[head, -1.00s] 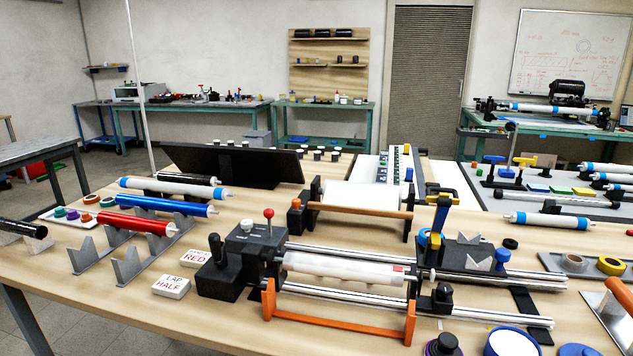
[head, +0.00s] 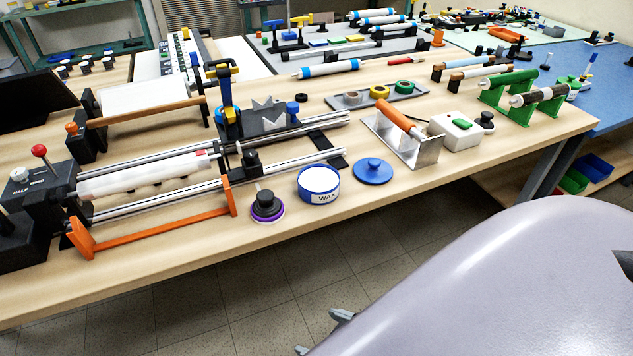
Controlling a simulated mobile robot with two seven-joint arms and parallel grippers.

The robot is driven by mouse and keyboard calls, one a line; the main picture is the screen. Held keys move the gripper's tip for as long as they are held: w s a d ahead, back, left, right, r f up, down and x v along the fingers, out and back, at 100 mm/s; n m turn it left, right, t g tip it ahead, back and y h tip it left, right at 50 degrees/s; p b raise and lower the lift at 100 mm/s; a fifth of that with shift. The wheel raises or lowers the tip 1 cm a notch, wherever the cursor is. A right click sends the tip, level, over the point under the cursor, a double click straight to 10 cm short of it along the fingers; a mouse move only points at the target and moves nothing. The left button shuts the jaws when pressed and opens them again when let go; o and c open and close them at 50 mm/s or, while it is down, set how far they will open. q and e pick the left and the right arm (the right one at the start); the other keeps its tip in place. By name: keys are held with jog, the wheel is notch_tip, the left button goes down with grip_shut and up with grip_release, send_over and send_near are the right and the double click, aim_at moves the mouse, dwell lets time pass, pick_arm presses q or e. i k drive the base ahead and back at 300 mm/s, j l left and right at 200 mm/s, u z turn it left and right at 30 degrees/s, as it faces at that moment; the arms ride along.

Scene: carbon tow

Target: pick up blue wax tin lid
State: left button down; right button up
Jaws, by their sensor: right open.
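The blue wax tin lid (head: 373,173) lies flat on the wooden table, with a small knob on top, near the front edge. The open blue tin labelled WAX (head: 318,186) stands just left of it, with white wax inside. My right gripper (head: 322,334) shows only as two grey fingertips at the bottom, apart from each other, in front of the table edge and well short of the lid. The rest of it is hidden behind my large grey arm. My left gripper is out of view.
A black-and-purple knobbed piece (head: 267,206) stands left of the tin. A metal holder with an orange-handled tool (head: 402,136) is behind and right of the lid. A winding rig with an orange bar (head: 150,222) fills the left. The table front around the lid is clear.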

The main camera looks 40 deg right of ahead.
aim_at(371, 170)
jog(key=z, duration=1.5)
